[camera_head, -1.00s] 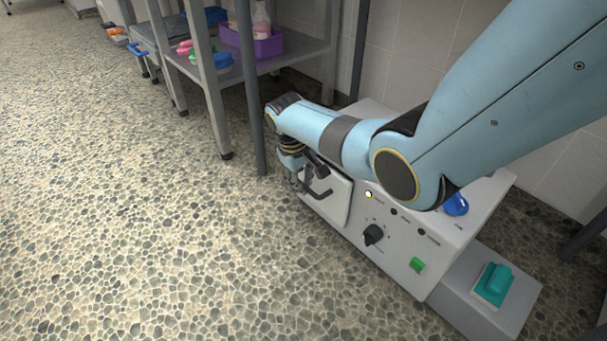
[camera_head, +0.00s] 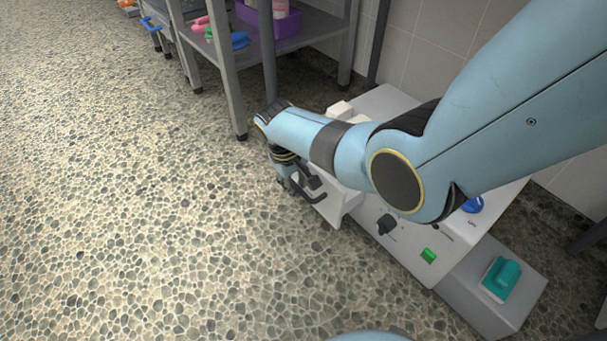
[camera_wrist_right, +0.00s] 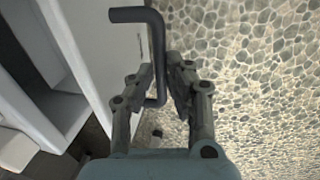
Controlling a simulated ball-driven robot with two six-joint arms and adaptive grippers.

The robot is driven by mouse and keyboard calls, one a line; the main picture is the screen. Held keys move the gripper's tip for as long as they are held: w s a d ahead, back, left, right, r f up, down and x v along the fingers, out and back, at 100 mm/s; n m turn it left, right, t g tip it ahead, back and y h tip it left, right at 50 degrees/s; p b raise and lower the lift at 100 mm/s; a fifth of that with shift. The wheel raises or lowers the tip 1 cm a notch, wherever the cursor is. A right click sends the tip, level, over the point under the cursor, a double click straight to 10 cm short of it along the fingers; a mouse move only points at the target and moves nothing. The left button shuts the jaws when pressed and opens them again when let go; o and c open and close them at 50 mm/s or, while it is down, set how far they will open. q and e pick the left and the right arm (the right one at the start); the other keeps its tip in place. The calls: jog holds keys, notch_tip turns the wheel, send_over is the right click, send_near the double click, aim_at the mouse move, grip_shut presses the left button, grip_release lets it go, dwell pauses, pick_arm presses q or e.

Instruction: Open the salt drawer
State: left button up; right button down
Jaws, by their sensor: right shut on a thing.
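The salt drawer (camera_head: 337,204) is a white drawer in the pale grey machine (camera_head: 448,262), and it stands out from the machine's front. Its dark bar handle (camera_head: 309,193) is on the drawer front. My right gripper (camera_head: 287,183) is shut on the handle. In the right wrist view my right gripper's fingers (camera_wrist_right: 166,92) close on the handle's bar (camera_wrist_right: 154,50), beside the white drawer front (camera_wrist_right: 88,45). The open inside of the drawer (camera_wrist_right: 55,105) shows at the left there. My arm hides part of the machine. My left gripper is not in view.
A metal shelf rack (camera_head: 228,75) with a purple bin (camera_head: 285,24) stands behind my right gripper. A teal-handled brush (camera_head: 501,278) lies on a grey block (camera_head: 480,310) at the machine's right end. The pebbled floor (camera_head: 150,220) in front is clear.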

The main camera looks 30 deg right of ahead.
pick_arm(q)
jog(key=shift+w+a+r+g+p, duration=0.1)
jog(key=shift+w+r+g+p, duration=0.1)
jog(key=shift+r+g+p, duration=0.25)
pick_arm(e)
jog(key=a, duration=0.7)
jog(key=shift+s+a, duration=0.15)
jog(key=shift+s, duration=0.2)
jog(key=c, duration=1.3)
grip_release()
jog(key=shift+c, duration=0.2)
notch_tip(320, 180, up, 7)
jog(key=a, duration=0.1)
jog(key=shift+a+r, duration=0.15)
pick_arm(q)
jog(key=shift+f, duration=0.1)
